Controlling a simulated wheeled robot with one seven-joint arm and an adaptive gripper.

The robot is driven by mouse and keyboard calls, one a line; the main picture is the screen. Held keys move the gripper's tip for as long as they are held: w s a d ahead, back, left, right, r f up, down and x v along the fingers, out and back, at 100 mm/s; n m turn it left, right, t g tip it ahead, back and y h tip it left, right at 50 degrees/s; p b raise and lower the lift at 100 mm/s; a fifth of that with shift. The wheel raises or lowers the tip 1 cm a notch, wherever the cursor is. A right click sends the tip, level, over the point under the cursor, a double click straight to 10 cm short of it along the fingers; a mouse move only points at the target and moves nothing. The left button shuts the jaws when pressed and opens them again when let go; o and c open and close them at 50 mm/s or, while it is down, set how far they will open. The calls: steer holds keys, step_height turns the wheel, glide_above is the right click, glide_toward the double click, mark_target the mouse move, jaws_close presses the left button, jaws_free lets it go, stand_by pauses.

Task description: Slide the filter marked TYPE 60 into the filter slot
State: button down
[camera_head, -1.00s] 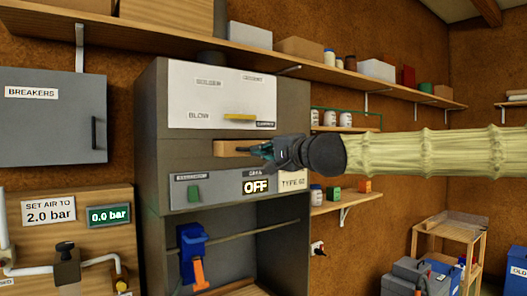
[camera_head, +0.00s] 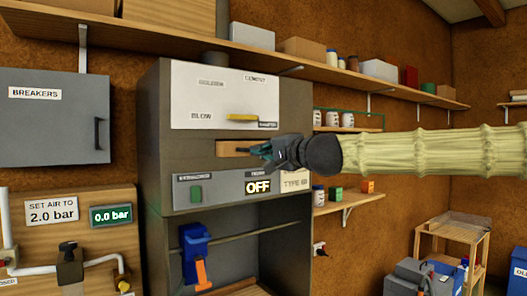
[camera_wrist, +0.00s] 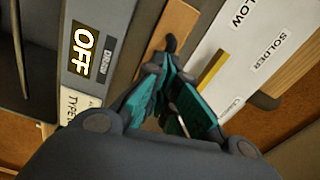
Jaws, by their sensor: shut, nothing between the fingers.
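A tan wooden-looking strip with a dark handle or tab (camera_head: 229,148) sits in the front of the grey cabinet, below the white panel; it looks like a filter's edge in the filter slot. It also shows in the wrist view (camera_wrist: 178,22), with the dark tab near my fingertips. I cannot read a mark on the strip or see how deep it sits. My gripper (camera_head: 262,151) is shut and empty, its tips at the right part of the strip; in the wrist view the teal fingers (camera_wrist: 158,68) converge beside the tab. A cabinet label (camera_head: 296,181) reads TYPE and a blurred number.
The white panel (camera_head: 222,95) with a yellow handle (camera_head: 242,117) is just above. The control strip below shows OFF (camera_head: 258,186) and a green button (camera_head: 196,194). A breakers box (camera_head: 53,118) and an air gauge (camera_head: 110,215) stand left. A shelf (camera_head: 300,62) runs above.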

steer(key=x, duration=0.6)
steer(key=shift+w, duration=0.2)
stand_by(4.0)
steer(key=shift+s+a, duration=0.1)
steer(key=shift+s, duration=0.1)
steer(key=shift+b+v, duration=0.3)
steer(key=shift+v, duration=1.05)
steer(key=v, duration=1.1)
steer(key=shift+d, duration=0.35)
steer(key=shift+s, duration=0.2)
